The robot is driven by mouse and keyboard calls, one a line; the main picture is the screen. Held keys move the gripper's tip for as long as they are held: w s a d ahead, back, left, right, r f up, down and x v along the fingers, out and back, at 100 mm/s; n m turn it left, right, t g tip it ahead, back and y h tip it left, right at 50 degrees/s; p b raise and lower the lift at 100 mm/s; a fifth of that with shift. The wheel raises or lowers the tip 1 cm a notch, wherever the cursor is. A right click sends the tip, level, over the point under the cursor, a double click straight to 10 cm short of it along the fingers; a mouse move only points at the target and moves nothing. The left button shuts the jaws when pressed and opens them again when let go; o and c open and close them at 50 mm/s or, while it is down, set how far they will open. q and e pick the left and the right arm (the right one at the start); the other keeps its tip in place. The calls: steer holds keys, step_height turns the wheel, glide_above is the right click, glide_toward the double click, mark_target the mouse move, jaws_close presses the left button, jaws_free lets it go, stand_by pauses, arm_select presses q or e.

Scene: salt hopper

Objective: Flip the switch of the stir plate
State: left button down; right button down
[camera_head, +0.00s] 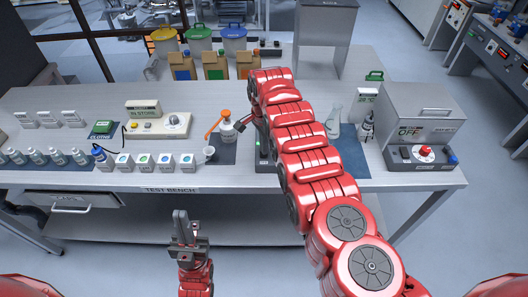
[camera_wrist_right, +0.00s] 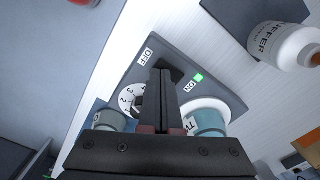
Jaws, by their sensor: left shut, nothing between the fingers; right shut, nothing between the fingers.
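The stir plate (camera_head: 263,162) stands near the front edge of the test bench, mostly hidden behind my right arm in the head view. In the right wrist view, its dark grey panel (camera_wrist_right: 205,62) carries OFF and ON labels, a white numbered dial (camera_wrist_right: 128,98) and a lit green lamp (camera_wrist_right: 198,78) beside ON. The dark switch (camera_wrist_right: 176,72) lies between the labels, partly hidden by my right gripper (camera_wrist_right: 162,74). The right gripper is shut and empty, its tips over the switch; I cannot tell whether they touch. My left gripper (camera_head: 181,213) is shut and empty, in front of the bench.
A grey box with an OFF label and red knob (camera_head: 425,120) stands at the right. Small bottles and boxes line the bench's front left. An open drawer (camera_head: 75,202) sits below.

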steer(key=shift+f+b, duration=0.65)
steer(key=shift+f, duration=0.05)
steer(key=shift+s, duration=0.1)
steer(key=shift+r+p, duration=0.95)
step_height(320, 180, up, 2)
steer(key=shift+r+p, duration=0.2)
steer(key=shift+p, duration=0.75)
steer(key=shift+r+p, duration=0.95)
steer(key=shift+r, duration=0.4)
